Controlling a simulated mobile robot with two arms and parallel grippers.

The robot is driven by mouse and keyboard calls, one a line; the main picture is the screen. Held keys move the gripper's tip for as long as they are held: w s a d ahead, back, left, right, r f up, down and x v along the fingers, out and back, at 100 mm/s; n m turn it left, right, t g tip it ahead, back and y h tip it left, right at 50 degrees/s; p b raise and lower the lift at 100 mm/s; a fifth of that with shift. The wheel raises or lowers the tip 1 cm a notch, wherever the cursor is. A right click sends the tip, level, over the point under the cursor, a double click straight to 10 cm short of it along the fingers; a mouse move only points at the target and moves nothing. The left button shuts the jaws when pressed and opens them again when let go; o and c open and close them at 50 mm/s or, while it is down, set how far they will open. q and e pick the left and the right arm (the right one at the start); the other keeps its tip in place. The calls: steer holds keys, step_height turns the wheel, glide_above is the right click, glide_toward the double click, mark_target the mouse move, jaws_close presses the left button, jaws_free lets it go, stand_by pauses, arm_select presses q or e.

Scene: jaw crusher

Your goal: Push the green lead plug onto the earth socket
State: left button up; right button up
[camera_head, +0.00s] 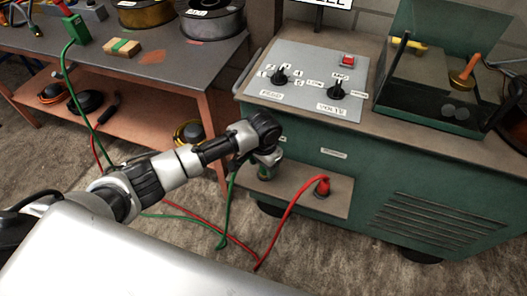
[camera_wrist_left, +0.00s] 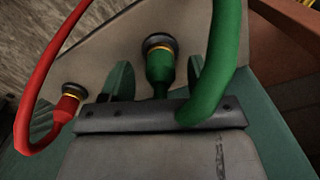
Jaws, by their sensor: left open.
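The green lead plug (camera_wrist_left: 160,72) stands at the shelf panel, its end meeting a dark round socket collar (camera_wrist_left: 158,42) with a yellow band showing between. It lines up with this collar, but I cannot tell how deep it sits. In the head view the green plug (camera_head: 264,173) is mostly hidden under my left gripper (camera_head: 268,160). In the left wrist view my left gripper (camera_wrist_left: 157,78) is open, with one finger on each side of the green plug and gaps visible. The green lead bends away to the right of the plug. My right gripper is not in view.
A red plug (camera_head: 322,187) sits in its socket beside the green one, its red lead (camera_wrist_left: 28,110) looping close to my left gripper. The shelf (camera_head: 300,195) juts from the green cabinet (camera_head: 420,190). A workbench (camera_head: 140,55) stands at left.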

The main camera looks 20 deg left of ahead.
arm_select(q)
step_height(320, 180, up, 9)
steer(key=shift+f+p, duration=0.2)
steer(key=shift+p, duration=0.6)
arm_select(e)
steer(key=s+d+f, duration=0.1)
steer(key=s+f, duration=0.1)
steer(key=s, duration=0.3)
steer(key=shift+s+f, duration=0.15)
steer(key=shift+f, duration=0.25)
